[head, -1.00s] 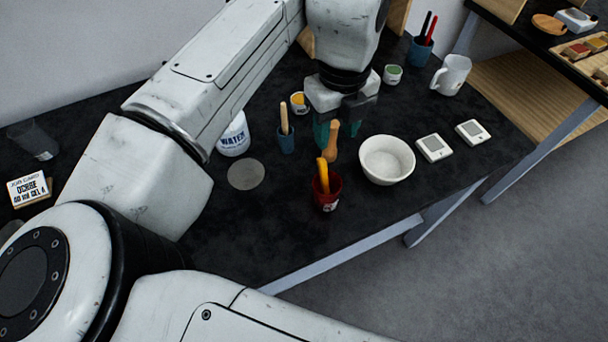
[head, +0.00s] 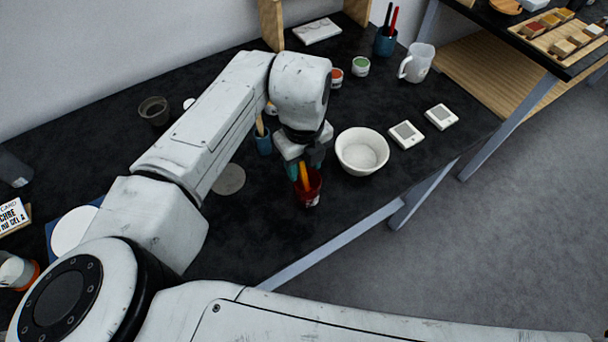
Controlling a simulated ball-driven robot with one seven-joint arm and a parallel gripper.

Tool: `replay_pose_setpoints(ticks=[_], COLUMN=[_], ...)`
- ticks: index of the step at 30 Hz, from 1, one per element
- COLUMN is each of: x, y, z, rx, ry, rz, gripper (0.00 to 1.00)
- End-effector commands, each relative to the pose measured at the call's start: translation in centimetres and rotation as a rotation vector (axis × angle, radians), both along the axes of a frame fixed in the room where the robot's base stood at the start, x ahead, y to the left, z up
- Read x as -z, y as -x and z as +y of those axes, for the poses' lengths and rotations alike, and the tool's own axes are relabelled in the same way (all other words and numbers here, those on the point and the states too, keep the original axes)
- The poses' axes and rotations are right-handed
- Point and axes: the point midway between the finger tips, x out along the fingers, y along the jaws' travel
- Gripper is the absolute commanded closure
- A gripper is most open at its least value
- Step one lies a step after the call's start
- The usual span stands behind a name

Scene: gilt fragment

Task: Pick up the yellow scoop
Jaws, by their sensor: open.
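The yellow scoop (head: 304,178) stands tilted in a small red cup (head: 309,193) near the front edge of the black table. Only its upper part shows above the rim. My gripper (head: 305,166) is open and points down just behind and above the cup, its fingers close around the top of the scoop. The fingers partly overlap the scoop in this view, and I cannot tell whether they touch it.
A white bowl (head: 362,152) stands close right of the gripper. A blue cup with a wooden stick (head: 263,142) is close left. Two white square devices (head: 406,135) (head: 441,117) lie further right. A grey disc (head: 229,179) lies left, with bare table in front.

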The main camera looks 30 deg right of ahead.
Motion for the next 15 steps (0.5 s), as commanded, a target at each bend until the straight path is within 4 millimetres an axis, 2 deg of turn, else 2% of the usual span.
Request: replay_pose_setpoints(ticks=[8, 15], x=[0.37, 0.34], y=[0.01, 0.01], z=[0.01, 0.01], rx=[0.000, 0.000], ry=[-0.001, -0.001], rz=[0.000, 0.000], gripper=[0.53, 0.76])
